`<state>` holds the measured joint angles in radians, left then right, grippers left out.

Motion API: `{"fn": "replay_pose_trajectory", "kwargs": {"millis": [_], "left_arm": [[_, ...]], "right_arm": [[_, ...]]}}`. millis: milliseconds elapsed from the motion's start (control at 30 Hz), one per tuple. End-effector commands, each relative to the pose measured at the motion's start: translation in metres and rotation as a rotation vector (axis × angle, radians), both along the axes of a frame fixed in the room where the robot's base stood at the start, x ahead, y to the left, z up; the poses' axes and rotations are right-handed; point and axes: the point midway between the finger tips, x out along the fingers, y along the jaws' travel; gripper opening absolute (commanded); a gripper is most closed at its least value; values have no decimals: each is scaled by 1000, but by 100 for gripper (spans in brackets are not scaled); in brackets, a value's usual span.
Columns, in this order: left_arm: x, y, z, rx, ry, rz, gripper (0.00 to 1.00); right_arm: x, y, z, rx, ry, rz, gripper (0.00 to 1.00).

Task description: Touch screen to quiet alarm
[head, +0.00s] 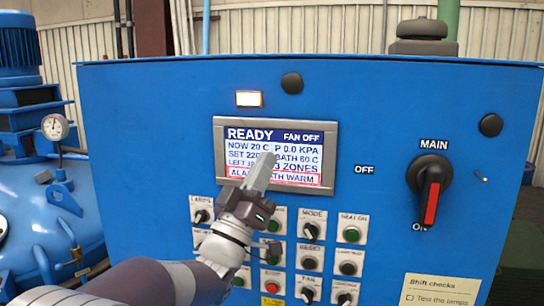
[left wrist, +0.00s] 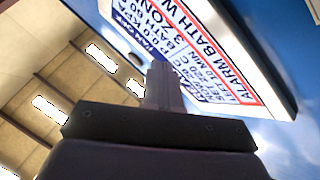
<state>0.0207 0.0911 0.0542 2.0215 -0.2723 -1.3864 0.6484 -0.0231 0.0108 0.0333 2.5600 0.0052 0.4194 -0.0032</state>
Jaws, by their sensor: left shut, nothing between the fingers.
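The screen (head: 300,150) sits in a grey frame on the blue control panel (head: 140,130). It reads READY, FAN OFF, NOW 20 C, P 0.0 KPA and BATH 60 C. A red-outlined alarm line (head: 300,178) at its bottom ends in BATH WARM. My left gripper (head: 266,160) is shut and empty, pointing up in front of the screen and covering part of the text. In the left wrist view the fingers (left wrist: 162,78) stand close to the tilted screen (left wrist: 190,45). I cannot tell whether they touch it. My right gripper is not in view.
Knobs and buttons, including a green button (head: 351,234) and a red stop button (head: 271,287), sit below the screen. A lit lamp (head: 249,99) is above it. A red-and-black MAIN switch (head: 432,190) sticks out at the right. Blue machinery (head: 40,190) stands at the left.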

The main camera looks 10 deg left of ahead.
Motion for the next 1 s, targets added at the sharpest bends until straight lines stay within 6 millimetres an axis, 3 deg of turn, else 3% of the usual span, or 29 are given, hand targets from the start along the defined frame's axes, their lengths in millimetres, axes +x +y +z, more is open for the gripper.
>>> {"fn": "replay_pose_trajectory", "kwargs": {"millis": [1000], "left_arm": [[12,0,0,0,0,0,0]], "right_arm": [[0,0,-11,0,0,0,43]]}}
